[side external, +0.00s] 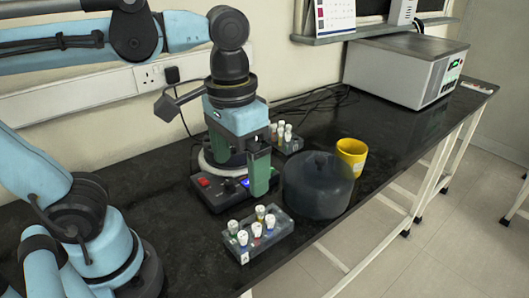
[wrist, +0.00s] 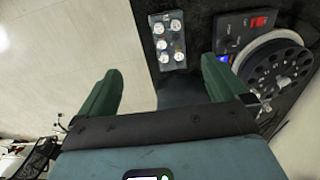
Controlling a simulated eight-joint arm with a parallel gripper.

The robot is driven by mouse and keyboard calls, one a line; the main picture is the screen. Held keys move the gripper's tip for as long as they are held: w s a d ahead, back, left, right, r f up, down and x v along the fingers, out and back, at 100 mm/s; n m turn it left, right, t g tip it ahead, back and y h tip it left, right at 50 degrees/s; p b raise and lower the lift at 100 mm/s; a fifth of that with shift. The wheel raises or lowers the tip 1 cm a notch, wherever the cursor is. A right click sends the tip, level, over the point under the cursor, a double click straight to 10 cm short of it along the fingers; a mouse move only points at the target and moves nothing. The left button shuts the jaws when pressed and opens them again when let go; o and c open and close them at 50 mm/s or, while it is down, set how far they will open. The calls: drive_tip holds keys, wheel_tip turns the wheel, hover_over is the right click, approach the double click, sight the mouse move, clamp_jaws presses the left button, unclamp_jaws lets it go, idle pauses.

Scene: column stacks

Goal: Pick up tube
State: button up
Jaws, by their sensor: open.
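Several white-capped tubes (side external: 256,232) stand in a small clear rack (side external: 279,232) near the front edge of the black bench. More capped tubes (side external: 281,133) stand in a second rack behind. My gripper (side external: 240,177) points down with its green fingers apart and nothing between them. It is above and around the front of a device with a round plate, behind the front rack. In the wrist view, the front rack's tubes (wrist: 169,42) show beyond my open fingers (wrist: 162,68), apart from them. The device's round holed rotor (wrist: 278,70) lies by the right finger.
The device (side external: 203,184) has a red switch. A grey instrument (side external: 400,72) is at the far end. The bench's front edge is close to the front rack.

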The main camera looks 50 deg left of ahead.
drive_tip(key=w+a+f+t, duration=0.3)
drive_tip(key=a+f+t, duration=0.1)
drive_tip(key=a, duration=0.1)
drive_tip(key=w+a+f+t, duration=0.2)
drive_tip(key=a, duration=0.1)
drive_tip(key=shift+w+f+t, duration=0.25)
drive_tip(key=shift+w+t, duration=0.1)
drive_tip(key=shift+t, duration=0.05)
drive_tip(key=shift+c, duration=2.4)
drive_tip(key=shift+w, duration=0.1)
drive_tip(key=c, duration=0.8)
wheel_tip(320, 180, up, 3)
drive_tip(key=n+g, duration=0.7)
drive_tip(key=n, duration=0.2)
hover_over(243, 234)
drive_tip(key=shift+f, duration=5.7)
